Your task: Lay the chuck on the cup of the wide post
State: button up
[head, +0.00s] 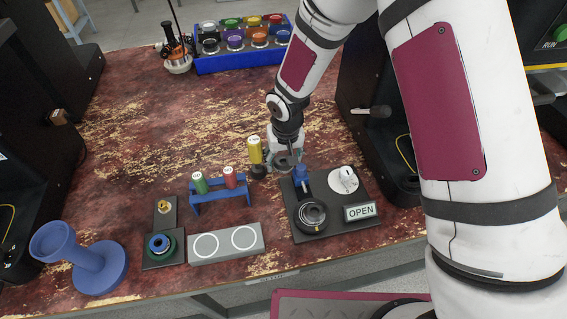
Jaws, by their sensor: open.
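My gripper (285,158) is open and points down over the middle of the table, just behind the board with the OPEN sign. A blue post (88,262) with a broad round base and a flared cup (52,242) on top stands at the front left; the cup looks empty. I cannot tell for sure which part is the chuck. A dark ring-shaped part (312,215) sits on the board, and a blue and dark ring (160,245) sits on a small plate. My gripper is apart from the post and both rings; its fingertips are small and partly hidden.
A yellow cylinder (255,150) stands close left of my gripper. A blue rack (220,193) holds green and red cylinders. The board (338,222) has a blue part and white dial. A grey two-circle pad (226,243) lies in front.

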jog(key=shift+f, duration=0.2)
jog(key=c, duration=1.2)
jog(key=shift+c, duration=0.4)
jog(key=shift+r, duration=0.15)
